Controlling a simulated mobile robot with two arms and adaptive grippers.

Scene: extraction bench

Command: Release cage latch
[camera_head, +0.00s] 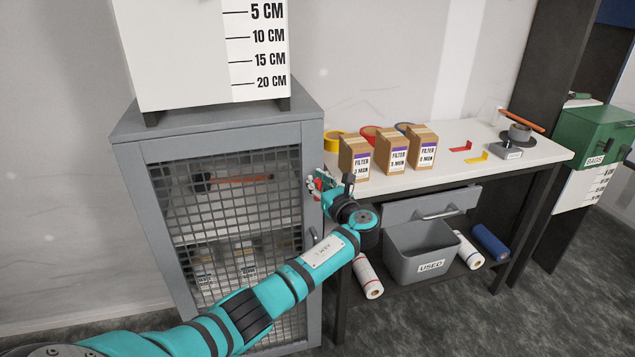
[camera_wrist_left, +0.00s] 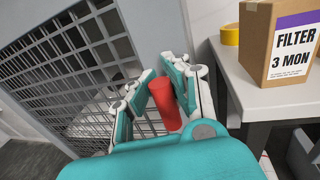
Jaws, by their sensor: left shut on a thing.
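The grey cage (camera_head: 226,200) with a mesh door stands left of the bench, and its mesh also shows in the left wrist view (camera_wrist_left: 60,65). My left gripper (camera_head: 318,185) is at the right edge of the cage front. In the left wrist view, the fingers of my left gripper (camera_wrist_left: 165,95) are shut on a red latch handle (camera_wrist_left: 164,104). The latch's mounting on the cage is mostly hidden behind the fingers. The mesh door looks closed. My right gripper is not in view.
The white bench (camera_head: 400,177) right of the cage holds several filter boxes (camera_head: 391,155), tape rolls and a small grey device (camera_head: 507,150). Below are a drawer (camera_head: 430,207), a grey USED bin (camera_head: 423,255) and rolls. A white box with a centimetre scale (camera_head: 205,50) stands on the cage.

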